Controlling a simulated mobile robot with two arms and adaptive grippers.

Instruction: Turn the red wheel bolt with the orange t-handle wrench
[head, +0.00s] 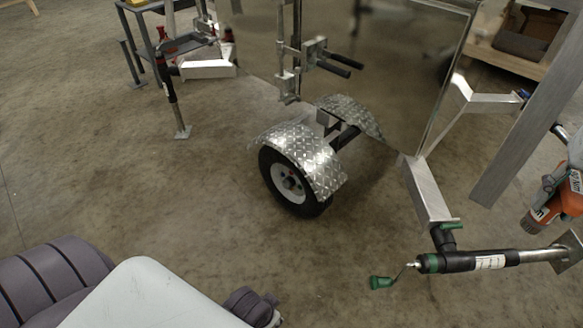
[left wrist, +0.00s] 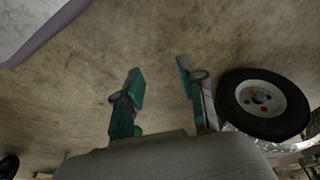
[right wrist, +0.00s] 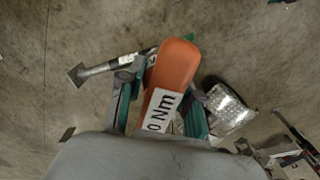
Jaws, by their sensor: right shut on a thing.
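The trailer wheel (head: 277,172) has a black tyre and a light rim, under a chequer-plate fender (head: 303,152). The wheel is also at the right of the left wrist view (left wrist: 233,105), where a small red wheel bolt (left wrist: 264,109) shows among other coloured bolts. My right gripper (right wrist: 163,88) is shut on the orange t-handle wrench (right wrist: 174,64), which bears a white "Nm" label. The wrench (head: 538,218) is at the head view's right edge, well away from the wheel. Its far end is hidden. My left gripper (left wrist: 165,88) is open and empty, with floor between its fingers.
A jockey stand (head: 478,262) with a green-handled crank lies at the lower right, below an aluminium beam (head: 428,190). Another upright stand (head: 172,95) and a metal table are at the upper left. The concrete floor in front of the wheel is clear.

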